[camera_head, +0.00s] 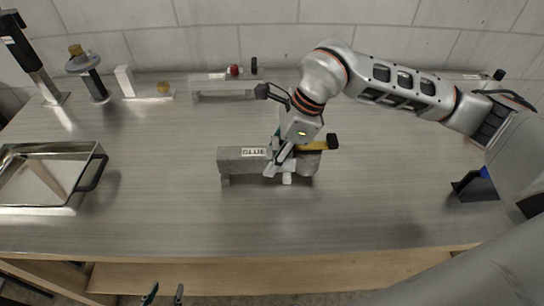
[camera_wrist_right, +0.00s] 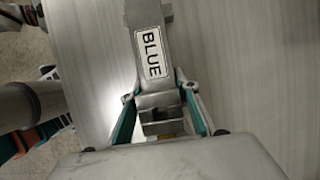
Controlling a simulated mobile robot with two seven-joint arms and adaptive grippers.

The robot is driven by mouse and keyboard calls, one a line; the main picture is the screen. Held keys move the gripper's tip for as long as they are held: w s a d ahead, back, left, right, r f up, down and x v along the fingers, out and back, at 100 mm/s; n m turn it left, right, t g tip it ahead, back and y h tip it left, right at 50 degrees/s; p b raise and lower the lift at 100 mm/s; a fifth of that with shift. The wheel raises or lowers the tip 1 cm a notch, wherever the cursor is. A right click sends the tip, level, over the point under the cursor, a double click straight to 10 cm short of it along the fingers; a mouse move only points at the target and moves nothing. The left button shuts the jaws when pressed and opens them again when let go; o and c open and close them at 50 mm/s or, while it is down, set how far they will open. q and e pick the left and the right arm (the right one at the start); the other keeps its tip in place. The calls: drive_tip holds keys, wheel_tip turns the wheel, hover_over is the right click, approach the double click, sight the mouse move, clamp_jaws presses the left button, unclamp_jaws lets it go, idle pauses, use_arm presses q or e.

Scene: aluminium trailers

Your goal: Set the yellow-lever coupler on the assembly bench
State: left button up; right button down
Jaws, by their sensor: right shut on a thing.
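A grey metal coupler (camera_head: 238,160) with a label reading "BLUE" is over the middle of the steel bench (camera_head: 150,225). A yellow lever with a black end (camera_head: 318,145) shows at its right end, partly behind my right gripper. My right gripper (camera_head: 280,167) is shut on the coupler from above. In the right wrist view the coupler (camera_wrist_right: 146,30) runs away from between the two fingers (camera_wrist_right: 162,115). I cannot tell whether its underside touches the bench. My left gripper (camera_head: 165,294) is low at the bottom edge, below the bench front, empty with its fingertips apart.
Another grey coupler (camera_head: 215,88) with a red knob (camera_head: 235,71) stands at the back. A metal tray (camera_head: 45,175) with a black handle is at the left. Stands and small parts (camera_head: 90,80) line the back left. A blue-and-black item (camera_head: 478,187) is at the right. The front middle is clear.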

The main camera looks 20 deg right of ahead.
drive_tip(key=c, duration=1.5)
unclamp_jaws()
drive_tip(key=shift+f, duration=0.1)
drive_tip(key=v, duration=1.2)
drive_tip(key=shift+r, duration=0.2)
